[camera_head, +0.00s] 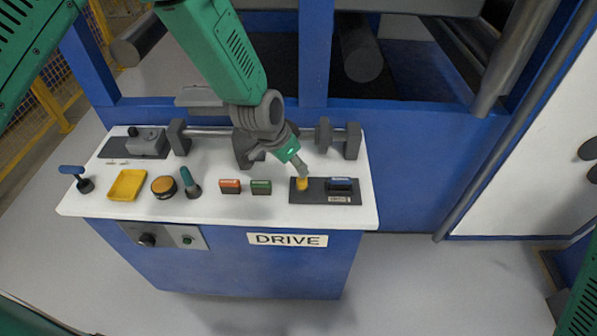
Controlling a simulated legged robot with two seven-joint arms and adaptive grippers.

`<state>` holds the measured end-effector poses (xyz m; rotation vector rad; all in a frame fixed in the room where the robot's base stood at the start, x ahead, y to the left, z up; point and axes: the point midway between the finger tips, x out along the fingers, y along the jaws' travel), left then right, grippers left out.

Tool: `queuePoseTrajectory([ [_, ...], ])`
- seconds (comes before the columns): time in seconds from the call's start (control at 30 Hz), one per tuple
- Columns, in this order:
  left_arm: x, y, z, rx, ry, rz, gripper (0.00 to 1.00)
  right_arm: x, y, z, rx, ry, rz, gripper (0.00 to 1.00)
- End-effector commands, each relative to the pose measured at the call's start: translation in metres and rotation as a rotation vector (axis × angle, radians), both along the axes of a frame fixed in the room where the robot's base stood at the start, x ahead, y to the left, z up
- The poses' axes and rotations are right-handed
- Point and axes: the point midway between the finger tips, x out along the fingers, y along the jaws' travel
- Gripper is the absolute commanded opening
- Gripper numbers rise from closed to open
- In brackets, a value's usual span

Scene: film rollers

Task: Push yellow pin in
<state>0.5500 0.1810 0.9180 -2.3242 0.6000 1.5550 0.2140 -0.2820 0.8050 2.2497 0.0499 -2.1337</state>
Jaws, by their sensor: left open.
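The yellow pin (302,184) stands on a dark plate (324,198) at the right part of the white console top, left of a blue-and-black block (341,185). My left gripper (300,168) reaches down from above with its tip just over the pin. Its fingers are small and partly blurred; it is open and holds nothing visible. I cannot tell whether the tip touches the pin. How far the pin is pushed in is too small to tell. My right gripper is out of view.
The white console top (230,208) also carries a red switch (230,186), a green switch (261,187), a round orange button (164,187), a yellow tray (127,185) and levers. A horizontal bar on grey brackets (352,140) runs behind. Blue machine frame posts stand beyond.

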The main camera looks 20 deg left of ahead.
Motion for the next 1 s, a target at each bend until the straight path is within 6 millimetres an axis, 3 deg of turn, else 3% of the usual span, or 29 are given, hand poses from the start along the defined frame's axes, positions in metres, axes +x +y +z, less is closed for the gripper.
queuePoseTrajectory([
  [0.2,-0.007,0.004,0.020,0.000,0.001,0.001,0.45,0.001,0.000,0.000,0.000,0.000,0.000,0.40],
  [0.77,-0.010,0.004,0.019,0.001,0.004,0.003,0.45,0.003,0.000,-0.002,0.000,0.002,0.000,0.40],
  [0.87,-0.023,0.009,-0.001,0.005,0.024,0.021,0.45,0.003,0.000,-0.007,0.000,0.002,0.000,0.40],
  [1.0,-0.074,0.024,-0.062,0.017,0.089,0.093,0.45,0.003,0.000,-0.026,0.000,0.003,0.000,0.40],
])
